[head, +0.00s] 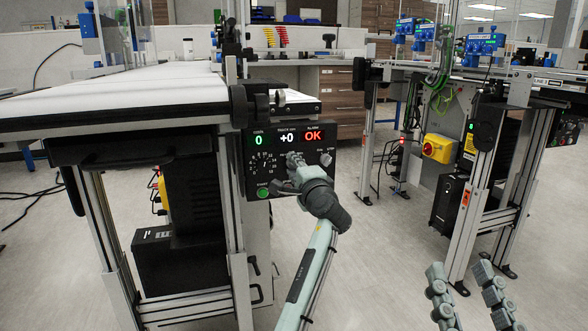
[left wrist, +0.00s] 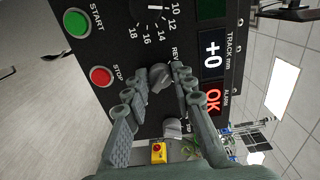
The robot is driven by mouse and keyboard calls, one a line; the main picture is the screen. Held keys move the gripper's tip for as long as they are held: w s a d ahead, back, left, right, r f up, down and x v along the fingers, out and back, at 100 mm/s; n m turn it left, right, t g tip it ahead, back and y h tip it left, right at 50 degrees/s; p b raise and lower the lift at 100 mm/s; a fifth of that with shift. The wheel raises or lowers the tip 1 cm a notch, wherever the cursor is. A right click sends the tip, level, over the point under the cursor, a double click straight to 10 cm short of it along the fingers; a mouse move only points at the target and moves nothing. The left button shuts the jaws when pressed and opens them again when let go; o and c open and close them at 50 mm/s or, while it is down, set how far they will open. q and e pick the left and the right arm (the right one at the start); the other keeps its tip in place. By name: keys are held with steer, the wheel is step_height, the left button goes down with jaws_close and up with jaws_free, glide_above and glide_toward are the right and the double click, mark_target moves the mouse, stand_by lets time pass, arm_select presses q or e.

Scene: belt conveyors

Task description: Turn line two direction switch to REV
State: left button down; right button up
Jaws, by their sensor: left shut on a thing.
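The black control panel (head: 258,178) hangs at the end of the left conveyor, with a lit display reading 0, +0 and OK. In the left wrist view, the grey direction switch knob (left wrist: 160,76) sits beside the REV label. My left gripper (head: 293,162) is at the panel face, and in the left wrist view its fingers (left wrist: 156,84) are shut around this knob. Which way the knob points is hard to tell. My right gripper (head: 460,270) is open and empty at the lower right, away from the panels.
Close by are the green START button (left wrist: 76,23), the red STOP button (left wrist: 101,76), a numbered dial (left wrist: 154,8) and a second grey knob (left wrist: 172,128). A second conveyor stand with a yellow switch box (head: 438,149) stands right. Floor between the stands is mostly clear.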

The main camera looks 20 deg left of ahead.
arm_select(q)
steer(key=shift+r, duration=0.1)
steer(key=c, duration=1.3)
jaws_free()
steer(key=v, duration=0.7)
steer(key=shift+s+d, duration=0.15)
steer(key=shift+s, duration=0.05)
